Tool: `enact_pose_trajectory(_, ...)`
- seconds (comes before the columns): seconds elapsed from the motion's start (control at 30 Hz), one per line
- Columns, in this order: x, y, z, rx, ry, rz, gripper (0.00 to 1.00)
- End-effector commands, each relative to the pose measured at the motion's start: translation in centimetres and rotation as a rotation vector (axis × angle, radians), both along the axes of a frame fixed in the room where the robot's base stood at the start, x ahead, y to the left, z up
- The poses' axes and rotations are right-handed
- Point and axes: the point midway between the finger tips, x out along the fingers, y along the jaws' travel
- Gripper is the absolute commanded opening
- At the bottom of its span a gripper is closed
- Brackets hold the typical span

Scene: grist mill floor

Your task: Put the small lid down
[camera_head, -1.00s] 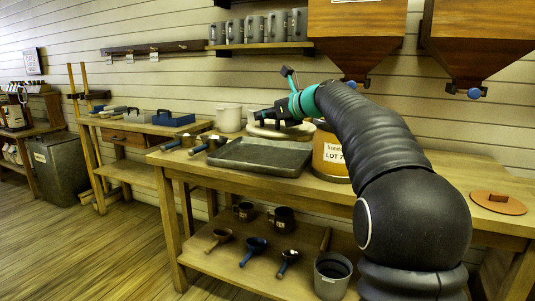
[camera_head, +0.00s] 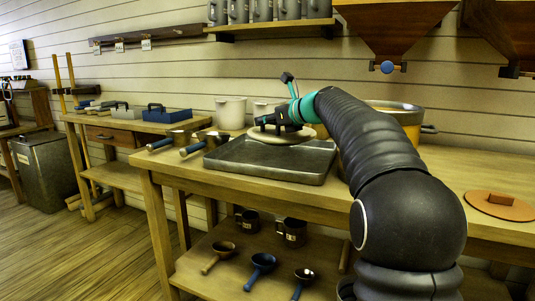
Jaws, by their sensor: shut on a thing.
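My gripper (camera_head: 279,124) is shut on a pale, round, flat lid (camera_head: 258,136), taken to be the small lid. The lid is roughly level and shows behind and partly over the far edge of a dark, shallow metal tray (camera_head: 270,175). I cannot tell how high it is above the tray or bench. The fingers and the lid's grip are dark and small, so the exact hold is hard to see. My arm hides part of the bench to the right of the tray.
A yellow-orange tub (camera_head: 408,117) stands behind my arm. A brown lid (camera_head: 500,205) lies on the bench (camera_head: 460,180) at right, with clear wood around it. White pots (camera_head: 231,113) and blue-handled scoops (camera_head: 205,143) are left of the held lid. Hoppers (camera_head: 395,30) hang above.

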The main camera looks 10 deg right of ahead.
Motion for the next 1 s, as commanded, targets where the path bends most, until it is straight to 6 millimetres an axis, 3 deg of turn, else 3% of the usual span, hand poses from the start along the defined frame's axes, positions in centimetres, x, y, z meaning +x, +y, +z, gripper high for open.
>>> enact_pose_trajectory(0.1,0.0,0.2,-2.1,0.001,0.001,0.002,0.0)
enact_pose_trajectory(0.37,0.0,0.4,-3.9,0.002,0.0,0.005,0.0)
enact_pose_trajectory(0.57,0.0,0.4,-6.6,0.001,0.001,0.006,0.0)
enact_pose_trajectory(0.93,0.0,0.4,-6.9,0.0,-0.001,0.005,0.0)
enact_pose_trajectory(1.0,0.0,0.4,-6.9,0.0,-0.001,0.005,0.24)
